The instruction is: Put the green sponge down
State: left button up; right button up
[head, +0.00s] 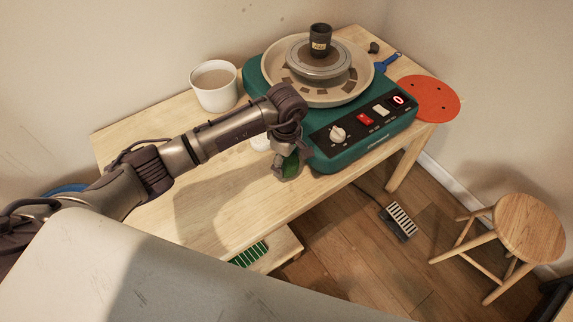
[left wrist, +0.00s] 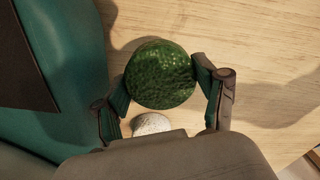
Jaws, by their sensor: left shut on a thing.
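The green sponge (left wrist: 160,75) is round and dark green in the left wrist view. It sits between the two fingers of my left gripper (left wrist: 165,100), which is shut on it. I cannot tell whether the sponge touches the tabletop. My right gripper is not in view.
A white round thing (left wrist: 152,123) lies close to the gripper, mostly hidden. A white bucket (head: 215,90) stands behind my left arm. A dark cup (head: 320,42) stands on the wheel. An orange disc (head: 428,98) lies at the right. The table's left part is clear. A stool (head: 530,228) stands right.

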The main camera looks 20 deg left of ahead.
pick_arm(q)
notch_tip(320, 180, down, 2)
jog(key=shift+f, duration=0.4)
jog(key=o, duration=0.8)
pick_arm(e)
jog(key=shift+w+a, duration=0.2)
